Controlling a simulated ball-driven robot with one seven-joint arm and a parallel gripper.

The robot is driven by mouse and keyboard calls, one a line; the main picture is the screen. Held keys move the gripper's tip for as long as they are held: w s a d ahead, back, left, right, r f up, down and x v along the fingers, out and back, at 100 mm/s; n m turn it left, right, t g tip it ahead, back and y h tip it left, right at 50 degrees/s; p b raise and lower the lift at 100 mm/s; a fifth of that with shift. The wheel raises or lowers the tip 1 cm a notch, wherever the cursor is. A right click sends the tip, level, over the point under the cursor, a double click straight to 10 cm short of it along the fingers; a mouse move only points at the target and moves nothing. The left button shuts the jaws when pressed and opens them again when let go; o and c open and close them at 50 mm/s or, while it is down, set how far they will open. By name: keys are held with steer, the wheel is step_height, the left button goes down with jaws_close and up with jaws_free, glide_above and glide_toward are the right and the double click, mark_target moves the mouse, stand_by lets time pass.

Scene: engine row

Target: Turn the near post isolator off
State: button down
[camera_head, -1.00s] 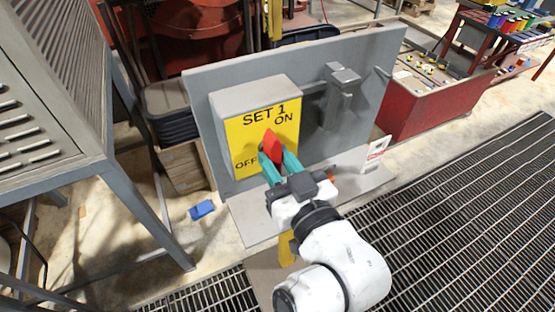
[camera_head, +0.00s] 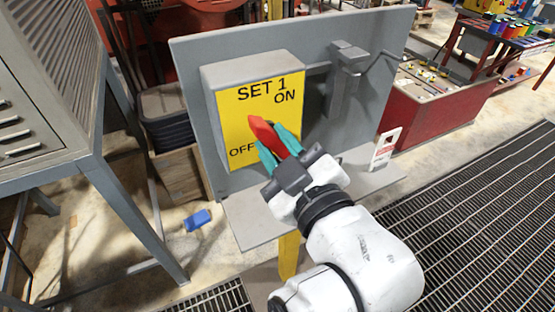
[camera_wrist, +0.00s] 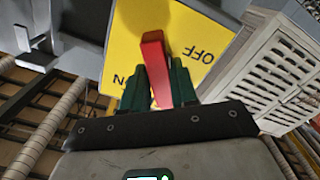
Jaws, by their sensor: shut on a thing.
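The isolator is a grey box with a yellow face (camera_head: 235,110) marked SET 1, ON at the upper right and OFF at the lower left. Its red handle (camera_head: 265,131) sticks out from the face and leans up and left in the head view. My gripper (camera_head: 268,134) is shut on the handle, one teal finger on each side. In the wrist view, the red handle (camera_wrist: 155,62) stands between the fingers of my gripper (camera_wrist: 158,75), with OFF to its right and ON partly hidden at its left. The handle's base is partly hidden.
The box is on a grey backboard (camera_head: 190,75) with a shelf (camera_head: 245,222) below. A grey bracket (camera_head: 340,85) is to its right. A small white sign (camera_head: 385,150) stands on the shelf. A grey cabinet (camera_head: 45,165) is at left. A blue object (camera_head: 197,220) lies on the floor.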

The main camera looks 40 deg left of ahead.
steer(key=n+b, duration=0.6)
steer(key=shift+f+n, duration=0.3)
steer(key=n+b, duration=0.4)
steer(key=shift+r+n+b, duration=0.2)
steer(key=shift+n+b, duration=0.1)
steer(key=shift+r, duration=0.1)
steer(key=c, duration=1)
jaws_free()
steer(key=shift+a, duration=0.15)
steer(key=shift+o, duration=0.2)
